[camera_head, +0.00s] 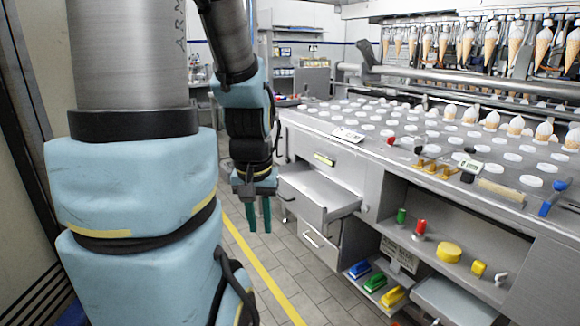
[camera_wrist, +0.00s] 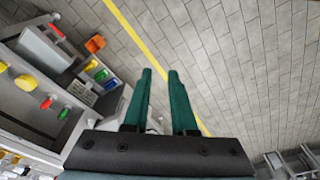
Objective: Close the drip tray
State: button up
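A grey metal drawer-like tray (camera_head: 322,193) is pulled out from the left part of the metal counter in the head view. A second grey tray-like piece (camera_head: 455,300) juts out low at the bottom right. It seems to show in the wrist view (camera_wrist: 45,50) at the upper left. No label tells which is the drip tray. My gripper (camera_head: 258,217) hangs with its green fingers pointing down, left of the pulled-out drawer and apart from it. In the wrist view the fingers (camera_wrist: 160,72) are apart with only floor between them.
The counter (camera_head: 400,150) carries many white discs and several cones. Under it, a shelf holds a green and a red item and a yellow disc (camera_head: 449,252). Coloured brushes (camera_head: 375,281) lie lower down.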

aim_at(318, 197)
jog(key=i+j+u, duration=0.1)
jog(key=i+j, duration=0.25)
jog(key=i+j+u, duration=0.15)
jog(key=i+j, duration=0.2)
jog(key=j, duration=0.25)
